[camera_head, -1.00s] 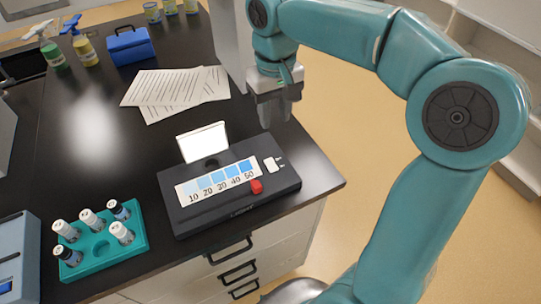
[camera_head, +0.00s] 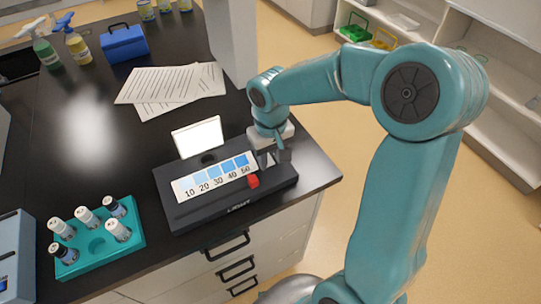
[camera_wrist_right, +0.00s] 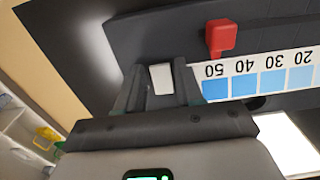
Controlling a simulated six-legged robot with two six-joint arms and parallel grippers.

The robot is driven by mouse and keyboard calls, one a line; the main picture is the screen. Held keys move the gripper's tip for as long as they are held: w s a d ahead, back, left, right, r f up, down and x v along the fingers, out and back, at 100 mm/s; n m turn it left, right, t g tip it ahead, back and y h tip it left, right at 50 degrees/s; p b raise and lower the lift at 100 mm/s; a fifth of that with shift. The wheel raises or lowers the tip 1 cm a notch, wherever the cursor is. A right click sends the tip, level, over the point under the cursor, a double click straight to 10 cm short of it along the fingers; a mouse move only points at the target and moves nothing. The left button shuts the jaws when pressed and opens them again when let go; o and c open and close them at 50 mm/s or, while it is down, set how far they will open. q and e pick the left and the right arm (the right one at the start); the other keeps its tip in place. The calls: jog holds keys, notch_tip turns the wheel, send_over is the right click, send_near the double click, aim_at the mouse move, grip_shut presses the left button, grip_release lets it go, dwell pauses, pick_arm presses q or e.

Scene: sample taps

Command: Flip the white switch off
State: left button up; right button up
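The black test device (camera_head: 190,212) stands on the bench with a lit white screen, a blue colour scale marked 10 to 50 and a red knob (camera_head: 253,181). In the right wrist view the white switch (camera_wrist_right: 161,79) shows between the two spread fingers of the right gripper (camera_wrist_right: 160,75). I cannot tell whether a finger touches it. The red knob (camera_wrist_right: 220,37) is beside it. My left gripper is not in view.
A teal rack (camera_head: 137,232) with several small bottles stands left of the device. Papers (camera_head: 170,85), a blue case (camera_head: 123,43) and spray bottles (camera_head: 75,45) are farther back. The bench's right edge is close to the device.

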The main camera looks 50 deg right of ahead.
jog(key=shift+w, duration=0.1)
grip_shut()
jog(key=shift+r+p, duration=0.15)
jog(key=shift+p, duration=0.2)
jog(key=g+p, duration=0.1)
jog(key=p, duration=0.1)
jog(key=g+p, duration=0.1)
jog(key=shift+w+d+r+y+p, duration=0.15)
jog(key=shift+w+r+y+p, duration=0.15)
jog(key=shift+w+p, duration=0.1)
jog(key=shift+f+g+p, duration=0.2)
jog(key=shift+g+p, duration=0.15)
jog(key=shift+g, duration=0.05)
